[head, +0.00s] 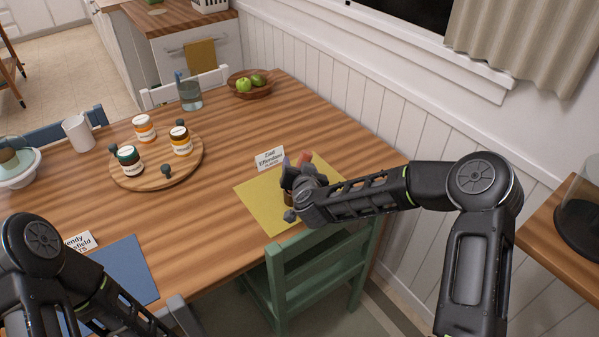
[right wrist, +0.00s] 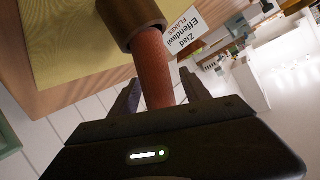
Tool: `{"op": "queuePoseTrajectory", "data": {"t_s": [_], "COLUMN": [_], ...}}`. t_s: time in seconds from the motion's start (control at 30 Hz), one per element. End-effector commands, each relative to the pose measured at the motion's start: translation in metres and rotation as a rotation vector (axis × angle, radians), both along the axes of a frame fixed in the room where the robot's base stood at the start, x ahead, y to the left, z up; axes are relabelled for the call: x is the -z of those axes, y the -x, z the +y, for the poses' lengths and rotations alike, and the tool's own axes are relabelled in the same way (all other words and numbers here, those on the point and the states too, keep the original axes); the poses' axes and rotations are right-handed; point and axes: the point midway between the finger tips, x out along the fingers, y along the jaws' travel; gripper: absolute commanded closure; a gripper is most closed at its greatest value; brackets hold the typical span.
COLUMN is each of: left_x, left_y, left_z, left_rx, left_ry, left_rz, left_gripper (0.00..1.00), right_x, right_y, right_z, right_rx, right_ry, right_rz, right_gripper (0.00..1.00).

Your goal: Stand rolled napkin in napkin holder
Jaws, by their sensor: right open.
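The rolled napkin (right wrist: 154,75) is reddish brown. In the right wrist view its far end is inside the mouth of a brown, cup-like napkin holder (right wrist: 130,18), and its near end reaches between my right gripper's fingers. My right gripper (right wrist: 160,88) is open, with one finger on each side of the napkin. In the head view my right gripper (head: 294,176) is over the yellow placemat (head: 262,205). It mostly hides the holder; a bit of the red napkin (head: 304,158) shows behind it. My left gripper (head: 182,314) is partly seen at the bottom edge, away from them.
A white name card (head: 269,158) stands at the placemat's back edge. A round wooden tray (head: 150,178) with jars is to the left. A green chair (head: 285,270) is at the table's near edge. The wall is close on the right. The table's middle is clear.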

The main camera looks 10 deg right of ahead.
Motion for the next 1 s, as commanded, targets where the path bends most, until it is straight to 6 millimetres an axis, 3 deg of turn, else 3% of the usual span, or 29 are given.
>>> {"op": "queuePoseTrajectory", "data": {"t_s": [0.13, 0.8, 1.0], "left_x": [0.0000, 0.0000, 0.0000], "left_y": [0.0000, 0.0000, 0.0000], "left_z": [0.0000, 0.0000, 0.0000], "left_rx": [0.000, 0.000, 0.000], "left_ry": [0.000, 0.000, 0.000], "left_rz": [0.000, 0.000, 0.000], "left_gripper": [0.38, 0.38, 0.38], "right_x": [0.0000, 0.0000, -0.0001], "right_y": [0.0001, 0.0001, 0.0001], "right_z": [0.0000, 0.0000, 0.0000], "right_rx": [0.000, 0.000, 0.000], "right_ry": [0.000, 0.000, 0.000], "right_rz": [0.000, 0.000, 0.000], "right_gripper": [0.47, 1.00, 1.00]}}
